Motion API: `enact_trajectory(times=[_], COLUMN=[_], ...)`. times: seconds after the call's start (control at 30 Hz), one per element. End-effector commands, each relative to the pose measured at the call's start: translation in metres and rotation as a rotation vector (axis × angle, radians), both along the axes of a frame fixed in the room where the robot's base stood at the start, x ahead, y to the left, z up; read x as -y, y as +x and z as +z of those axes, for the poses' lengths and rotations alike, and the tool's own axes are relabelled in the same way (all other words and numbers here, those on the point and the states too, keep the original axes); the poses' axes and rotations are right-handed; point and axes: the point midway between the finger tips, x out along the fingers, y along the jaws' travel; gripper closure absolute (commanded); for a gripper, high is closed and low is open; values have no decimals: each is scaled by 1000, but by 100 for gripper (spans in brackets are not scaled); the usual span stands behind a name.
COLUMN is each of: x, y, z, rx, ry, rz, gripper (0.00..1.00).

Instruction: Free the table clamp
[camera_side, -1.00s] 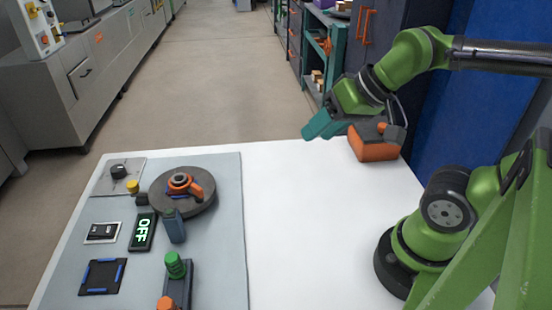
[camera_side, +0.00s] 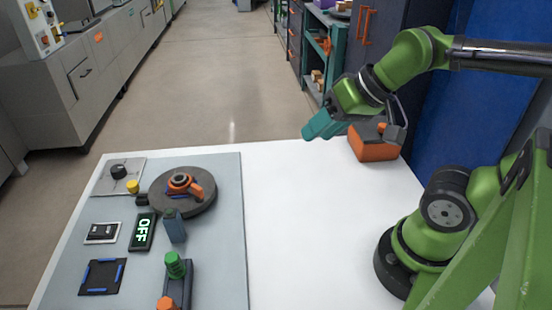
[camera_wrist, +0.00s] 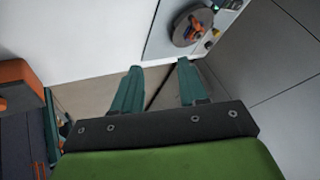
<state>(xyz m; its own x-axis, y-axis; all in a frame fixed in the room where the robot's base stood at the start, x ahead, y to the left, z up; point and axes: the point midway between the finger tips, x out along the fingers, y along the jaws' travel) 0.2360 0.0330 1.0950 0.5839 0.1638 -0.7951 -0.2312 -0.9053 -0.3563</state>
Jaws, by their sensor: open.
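A round dark turntable (camera_side: 200,200) sits on the grey panel on the left part of the table, with an orange clamp-like piece (camera_side: 190,185) on top. I cannot tell exactly how this piece is fastened. In the wrist view the turntable (camera_wrist: 180,36) shows at the top right, partly cut off from detail by its small size. My gripper (camera_side: 318,125) is high above the far side of the white table, well to the right of the turntable. Its teal fingers (camera_wrist: 159,67) are apart with nothing between them.
An orange box (camera_side: 374,150) stands at the back right. The white table middle is clear.

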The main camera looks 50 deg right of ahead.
Motion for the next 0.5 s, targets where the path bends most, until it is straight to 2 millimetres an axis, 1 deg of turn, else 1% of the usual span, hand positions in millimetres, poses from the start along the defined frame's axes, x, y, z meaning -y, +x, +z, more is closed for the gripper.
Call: enact_trajectory(times=[0.07, 0.13, 0.2, 0.27, 0.37, 0.47, 0.5], x=[0, 0, 0, -1, -2, -6, -8], y=[0, 0, 1, 5, 23, 52, 65], z=[0, 0, -5, -11, -14, -12, -11], rx=[0, -2, -22, -53, -107, -191, -228], ry=[0, 0, 0, 0, -1, 32, 55], rz=[0, 0, 1, 2, 6, -26, -51], gripper=[57, 48, 38, 38, 38, 38, 38])
